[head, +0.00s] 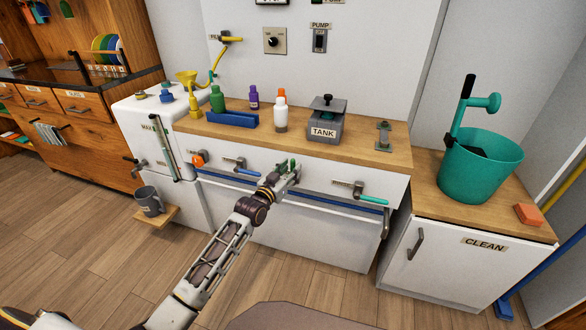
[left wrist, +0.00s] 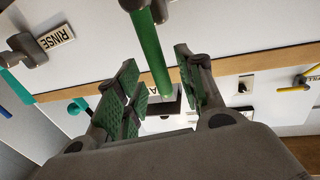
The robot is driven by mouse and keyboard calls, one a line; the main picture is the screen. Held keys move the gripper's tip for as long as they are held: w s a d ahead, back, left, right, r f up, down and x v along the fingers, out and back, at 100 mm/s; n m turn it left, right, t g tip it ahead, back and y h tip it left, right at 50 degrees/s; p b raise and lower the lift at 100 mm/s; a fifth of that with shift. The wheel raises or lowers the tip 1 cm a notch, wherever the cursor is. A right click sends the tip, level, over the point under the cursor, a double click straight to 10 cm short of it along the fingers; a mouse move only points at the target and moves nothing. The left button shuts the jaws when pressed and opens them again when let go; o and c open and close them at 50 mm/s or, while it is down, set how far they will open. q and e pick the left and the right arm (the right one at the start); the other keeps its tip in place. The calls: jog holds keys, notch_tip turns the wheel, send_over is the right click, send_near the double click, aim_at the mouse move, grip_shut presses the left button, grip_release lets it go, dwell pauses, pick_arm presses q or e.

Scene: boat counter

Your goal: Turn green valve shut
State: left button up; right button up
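The green valve's handle (left wrist: 151,52) is a straight green bar on a grey mount in the left wrist view. Its free end lies between the two fingers of my left gripper (left wrist: 156,72), with a visible gap on both sides. The gripper is open, and its green pads do not appear to touch the bar. In the head view my left gripper (head: 288,170) is at the white front panel below the wooden counter and hides most of the green valve. My right gripper is not in view.
On the same panel are an orange knob (head: 198,159), a blue-handled valve (head: 247,171) to the left and a teal-handled valve (head: 373,199) to the right. A blue rail (head: 335,207) runs below. The grey TANK box (head: 324,132) and bottles stand on the counter above.

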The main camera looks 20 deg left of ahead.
pick_arm(q)
jog(key=shift+b+x, duration=0.3)
jog(key=shift+x, duration=0.9)
grip_shut()
